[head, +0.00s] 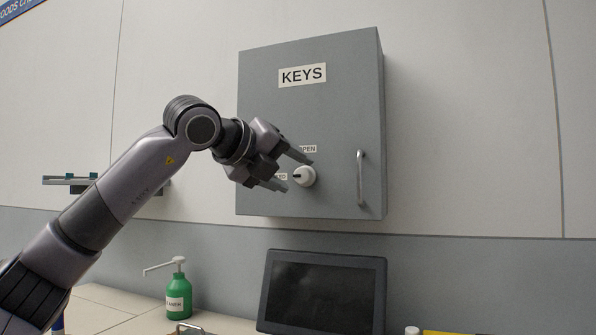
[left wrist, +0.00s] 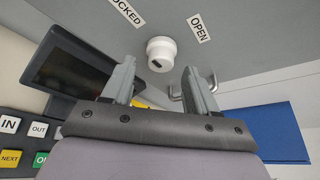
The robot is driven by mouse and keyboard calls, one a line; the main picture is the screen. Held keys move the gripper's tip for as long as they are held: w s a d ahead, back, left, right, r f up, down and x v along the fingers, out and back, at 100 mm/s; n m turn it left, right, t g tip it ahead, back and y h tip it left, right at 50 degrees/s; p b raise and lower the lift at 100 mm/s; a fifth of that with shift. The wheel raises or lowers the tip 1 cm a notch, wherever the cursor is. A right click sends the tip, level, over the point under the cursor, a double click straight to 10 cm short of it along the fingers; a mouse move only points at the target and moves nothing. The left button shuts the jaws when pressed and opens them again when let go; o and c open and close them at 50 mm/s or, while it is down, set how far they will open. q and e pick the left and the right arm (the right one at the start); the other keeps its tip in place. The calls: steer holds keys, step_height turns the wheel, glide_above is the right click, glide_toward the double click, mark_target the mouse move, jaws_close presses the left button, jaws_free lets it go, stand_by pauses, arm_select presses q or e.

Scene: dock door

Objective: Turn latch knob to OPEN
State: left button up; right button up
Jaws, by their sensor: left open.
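The white latch knob (head: 304,176) is on the lower front of the grey KEYS cabinet (head: 335,120). It also shows in the left wrist view (left wrist: 161,52), with a dark mark on its face. The OPEN label (left wrist: 199,28) and the partly cut-off LOCKED label (left wrist: 128,10) are beside it. In the head view the OPEN label is above the knob and the other label, partly covered, is to its left. My left gripper (head: 293,172) is open and empty, its fingers pointing at the knob. In the left wrist view the knob appears beyond the fingertips, apart from them. My right gripper is not visible.
A bar handle (head: 361,178) sticks out at the cabinet's right side. Below are a dark screen (head: 322,291) and a green pump bottle (head: 178,294) on the counter. A small wall shelf (head: 68,182) is at the left.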

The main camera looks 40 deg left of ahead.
mark_target(304, 176)
arm_select(q)
steer(key=shift+x, duration=0.95)
steer(key=shift+w+d, duration=0.1)
steer(key=shift+w, duration=0.15)
steer(key=shift+f, duration=0.1)
steer(key=shift+c, duration=0.3)
steer(key=c, duration=1)
steer(key=shift+o, duration=0.2)
